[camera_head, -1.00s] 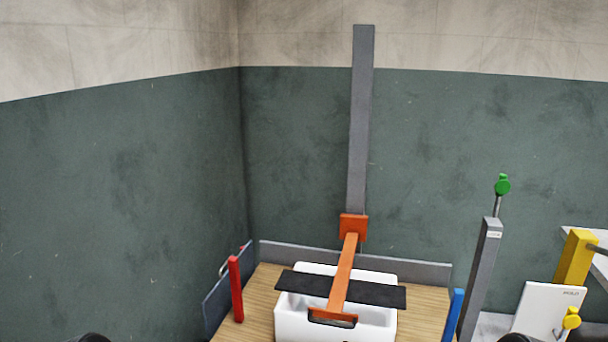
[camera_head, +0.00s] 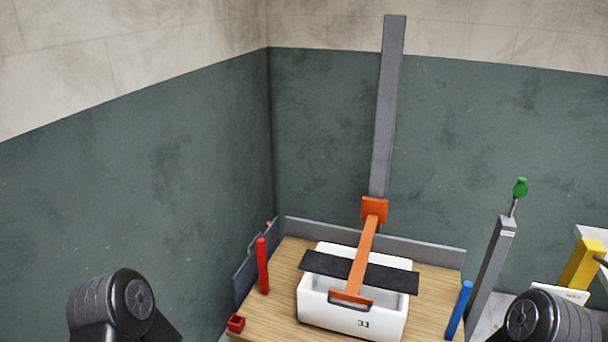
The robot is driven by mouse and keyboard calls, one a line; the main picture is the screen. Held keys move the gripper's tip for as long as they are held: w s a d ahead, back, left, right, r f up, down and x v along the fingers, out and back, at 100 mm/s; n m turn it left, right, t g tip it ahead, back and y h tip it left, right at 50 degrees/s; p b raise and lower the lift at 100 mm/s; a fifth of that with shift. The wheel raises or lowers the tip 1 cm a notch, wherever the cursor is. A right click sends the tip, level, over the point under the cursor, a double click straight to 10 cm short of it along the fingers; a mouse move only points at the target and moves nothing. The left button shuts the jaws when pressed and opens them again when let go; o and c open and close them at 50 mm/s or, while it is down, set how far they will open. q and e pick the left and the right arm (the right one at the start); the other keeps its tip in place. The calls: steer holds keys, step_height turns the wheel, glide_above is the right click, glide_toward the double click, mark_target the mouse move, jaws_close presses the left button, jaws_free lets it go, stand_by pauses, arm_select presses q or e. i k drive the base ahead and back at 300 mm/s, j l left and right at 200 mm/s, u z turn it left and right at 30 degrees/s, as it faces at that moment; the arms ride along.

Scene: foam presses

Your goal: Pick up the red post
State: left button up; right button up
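The red post (camera_head: 263,266) stands upright on the left part of the wooden table (camera_head: 282,310). Nothing touches it. A small red open-topped block (camera_head: 236,323) sits at the table's front left corner. Parts of my two arms show as dark rounded links at the lower left and lower right. Neither gripper shows in the frame.
A white bin (camera_head: 345,321) marked 31 stands mid-table under an orange press arm (camera_head: 363,255) with a dark plate (camera_head: 325,265). A blue post (camera_head: 459,308) stands at the right. A low grey wall (camera_head: 420,253) edges the back. A grey pillar (camera_head: 492,262) with a green knob stands beyond.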

mark_target(260, 242)
steer(key=i+j+z, duration=0.4)
steer(key=j, duration=0.15)
steer(key=i+j+z, duration=0.2)
steer(key=j, duration=0.15)
steer(key=i+j+z, duration=0.2)
steer(key=j+z, duration=0.2)
steer(key=j, duration=0.25)
